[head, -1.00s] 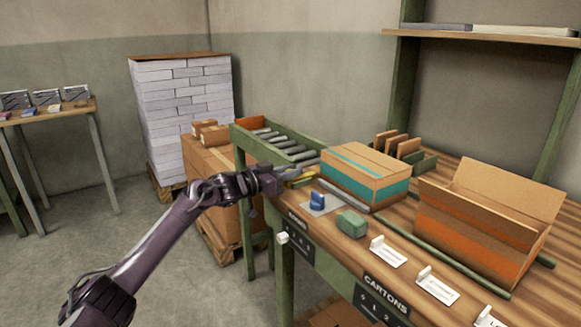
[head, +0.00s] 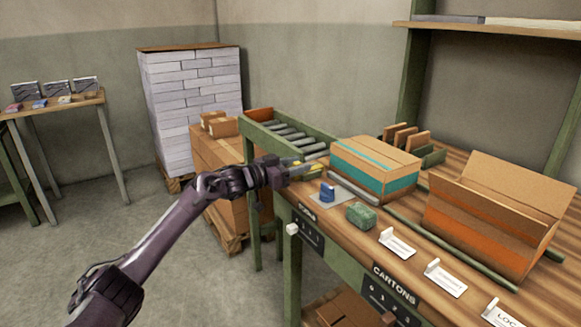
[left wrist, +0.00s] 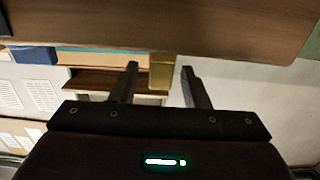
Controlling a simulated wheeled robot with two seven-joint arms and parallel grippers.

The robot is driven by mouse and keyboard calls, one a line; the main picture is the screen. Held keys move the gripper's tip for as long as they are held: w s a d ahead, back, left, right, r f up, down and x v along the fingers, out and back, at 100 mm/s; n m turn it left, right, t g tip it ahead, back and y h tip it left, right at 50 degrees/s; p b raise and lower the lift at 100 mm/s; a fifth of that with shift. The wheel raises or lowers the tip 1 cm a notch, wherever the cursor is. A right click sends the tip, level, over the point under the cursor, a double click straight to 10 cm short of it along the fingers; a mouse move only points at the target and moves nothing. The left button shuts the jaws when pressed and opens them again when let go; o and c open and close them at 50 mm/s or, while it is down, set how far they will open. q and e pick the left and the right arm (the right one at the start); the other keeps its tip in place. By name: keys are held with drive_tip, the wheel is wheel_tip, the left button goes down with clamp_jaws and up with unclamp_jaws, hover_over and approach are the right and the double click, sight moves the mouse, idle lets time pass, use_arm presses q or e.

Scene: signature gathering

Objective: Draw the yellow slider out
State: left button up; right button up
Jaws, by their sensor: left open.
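The yellow slider (head: 316,168) shows as a small yellow piece at the near edge of the workbench, beside the end of the roller conveyor. My left gripper (head: 298,171) is at it, coming in from the left, and partly covers it. In the left wrist view the left gripper's two fingers (left wrist: 159,70) are apart. A yellow block (left wrist: 162,72) shows in the gap between the fingertips, nearer the right finger; I cannot tell whether either touches it. My right gripper is not in view.
A blue-handled piece on a grey plate (head: 327,196) and a green block (head: 361,215) stand close to the right of the gripper. A teal-banded carton (head: 375,170) is behind them. An open carton (head: 492,215) stands further right. Floor at left is clear.

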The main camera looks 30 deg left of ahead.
use_arm(q)
drive_tip(key=v, duration=0.8)
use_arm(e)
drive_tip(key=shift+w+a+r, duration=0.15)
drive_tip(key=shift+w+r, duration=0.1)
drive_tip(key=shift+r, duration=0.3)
use_arm(q)
drive_tip(key=shift+w, duration=0.1)
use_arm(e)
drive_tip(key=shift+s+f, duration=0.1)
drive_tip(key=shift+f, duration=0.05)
